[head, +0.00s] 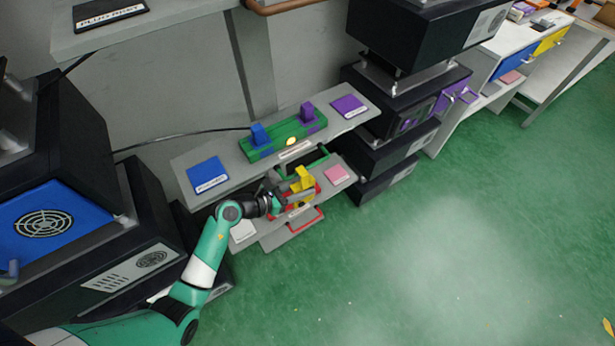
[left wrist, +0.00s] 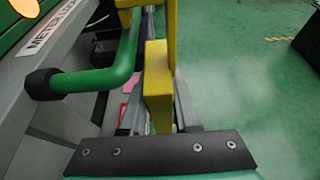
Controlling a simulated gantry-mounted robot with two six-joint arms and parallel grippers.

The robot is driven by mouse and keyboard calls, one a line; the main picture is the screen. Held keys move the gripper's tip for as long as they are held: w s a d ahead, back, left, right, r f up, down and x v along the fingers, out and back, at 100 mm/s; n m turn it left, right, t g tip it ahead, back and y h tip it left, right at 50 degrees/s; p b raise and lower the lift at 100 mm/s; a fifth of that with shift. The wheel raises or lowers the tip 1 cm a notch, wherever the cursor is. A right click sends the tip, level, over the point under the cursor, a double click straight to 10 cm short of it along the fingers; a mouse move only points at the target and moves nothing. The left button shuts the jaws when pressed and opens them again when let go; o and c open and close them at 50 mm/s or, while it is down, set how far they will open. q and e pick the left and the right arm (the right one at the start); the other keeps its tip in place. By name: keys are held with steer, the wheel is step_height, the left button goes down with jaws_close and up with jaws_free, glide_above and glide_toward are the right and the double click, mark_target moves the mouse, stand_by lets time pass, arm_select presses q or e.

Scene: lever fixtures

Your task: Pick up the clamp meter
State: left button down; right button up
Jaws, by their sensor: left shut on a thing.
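The clamp meter (head: 303,181), as far as I can tell, is the yellow piece with red beside it at the lower grey shelf in the head view. My left gripper (head: 282,194) reaches it from the left and is shut on it. In the left wrist view a yellow upright bar (left wrist: 158,85) of it stands between the fingers of my left gripper (left wrist: 158,110). Its far end is cut off by the top of that view. Whether it touches the shelf is hidden. My right gripper is not in view.
A green bent handle (left wrist: 105,80) with a black end is close left of the held piece. Above is a shelf with a green block (head: 285,138) carrying blue and purple upright pieces. Black equipment (head: 385,150) stands right. Green floor (head: 430,240) is open at lower right.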

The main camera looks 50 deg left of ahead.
arm_select(q)
steer(key=s+d+p, duration=0.3)
steer(key=s+d, duration=0.2)
steer(key=s, duration=0.8)
steer(key=shift+s+p, duration=0.35)
steer(key=shift+p, duration=0.05)
steer(key=shift+d, duration=0.1)
